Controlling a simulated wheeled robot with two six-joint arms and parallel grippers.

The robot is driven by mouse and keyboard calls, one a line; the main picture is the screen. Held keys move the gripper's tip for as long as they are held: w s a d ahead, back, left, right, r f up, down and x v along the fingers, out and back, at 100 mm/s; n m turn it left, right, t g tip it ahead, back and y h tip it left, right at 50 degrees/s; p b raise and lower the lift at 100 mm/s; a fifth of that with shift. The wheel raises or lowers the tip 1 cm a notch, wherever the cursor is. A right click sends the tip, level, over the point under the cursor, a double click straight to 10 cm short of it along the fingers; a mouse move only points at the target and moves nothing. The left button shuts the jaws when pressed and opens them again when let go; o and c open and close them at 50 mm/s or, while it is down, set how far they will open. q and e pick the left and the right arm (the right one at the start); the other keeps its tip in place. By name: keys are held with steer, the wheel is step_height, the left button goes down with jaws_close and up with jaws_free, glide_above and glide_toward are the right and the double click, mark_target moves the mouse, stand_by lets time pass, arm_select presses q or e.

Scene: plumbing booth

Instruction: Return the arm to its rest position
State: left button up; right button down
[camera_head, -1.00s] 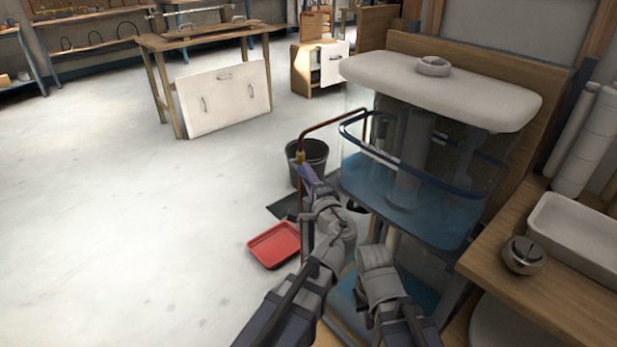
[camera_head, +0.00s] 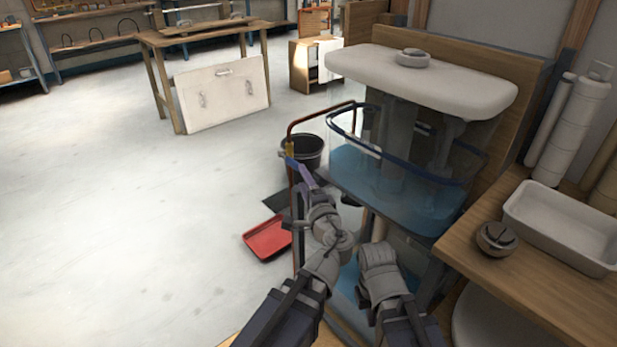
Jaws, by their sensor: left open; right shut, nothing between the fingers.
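My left arm reaches forward from the bottom centre. My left gripper (camera_head: 312,203) is open, close to the near end of a blue lever (camera_head: 304,175) on an upright copper pipe (camera_head: 322,116). I cannot tell whether its fingers touch the lever. My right gripper (camera_head: 378,258) is to the right of the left arm, low in front of the clear tank (camera_head: 395,180). Its fingertips are hidden behind its own wrist.
The tank holds blue water under a white lid (camera_head: 430,82). A wooden counter (camera_head: 470,255) at right carries a white basin (camera_head: 565,222). The floor at left is clear.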

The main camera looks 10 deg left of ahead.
arm_select(q)
steer(key=shift+s+d, duration=0.15)
steer(key=shift+s, duration=0.2)
arm_select(e)
steer(key=shift+s+d, duration=0.1)
steer(key=shift+d, duration=0.15)
